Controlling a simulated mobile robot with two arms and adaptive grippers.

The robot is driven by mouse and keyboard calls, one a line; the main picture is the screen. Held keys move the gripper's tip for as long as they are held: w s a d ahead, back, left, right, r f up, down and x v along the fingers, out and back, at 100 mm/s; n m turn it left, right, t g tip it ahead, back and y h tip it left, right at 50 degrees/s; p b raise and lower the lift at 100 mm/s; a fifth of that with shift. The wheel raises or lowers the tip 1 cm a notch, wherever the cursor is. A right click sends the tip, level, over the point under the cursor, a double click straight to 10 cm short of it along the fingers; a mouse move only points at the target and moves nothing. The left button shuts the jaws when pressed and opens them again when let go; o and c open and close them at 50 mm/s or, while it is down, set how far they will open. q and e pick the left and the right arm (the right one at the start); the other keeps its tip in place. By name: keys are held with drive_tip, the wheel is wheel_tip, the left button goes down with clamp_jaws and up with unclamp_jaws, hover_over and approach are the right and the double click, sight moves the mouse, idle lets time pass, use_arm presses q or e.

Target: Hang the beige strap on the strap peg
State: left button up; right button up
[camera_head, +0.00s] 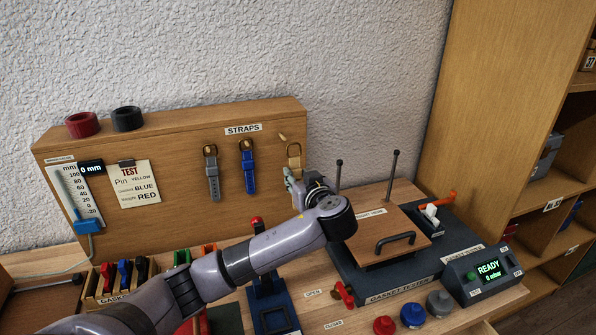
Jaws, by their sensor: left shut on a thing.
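The beige strap (294,157) is upright at the right end of the wooden board, with its buckle end up. My left gripper (291,182) is shut on its lower part, and my wrist hides the rest of it. A bare-looking wooden peg (283,137) sticks out just above and left of the strap's top, under the right side of the STRAPS label (243,129). The strap appears apart from this peg. A grey strap (213,180) and a blue strap (248,172) hang on pegs to the left. My right gripper is out of view.
The gasket tester (385,272) with a wooden lid and upright rods stands right of my arm. A READY box (483,276) and several coloured knobs are at the front right. A red ring (82,124) and black ring (127,118) sit on the board's top.

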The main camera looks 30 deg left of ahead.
use_arm(q)
drive_tip(key=shift+w+a, duration=0.25)
drive_tip(key=shift+a, duration=0.2)
drive_tip(key=shift+b+x, duration=0.35)
drive_tip(key=shift+x, duration=0.85)
drive_tip(key=b+x, duration=0.3)
drive_tip(key=x, duration=0.3)
drive_tip(key=shift+w+a, duration=0.25)
drive_tip(key=shift+a, duration=0.05)
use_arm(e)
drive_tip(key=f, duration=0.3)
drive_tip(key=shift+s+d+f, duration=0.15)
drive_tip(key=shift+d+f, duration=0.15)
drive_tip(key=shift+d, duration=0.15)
use_arm(q)
drive_tip(key=o, duration=1.2)
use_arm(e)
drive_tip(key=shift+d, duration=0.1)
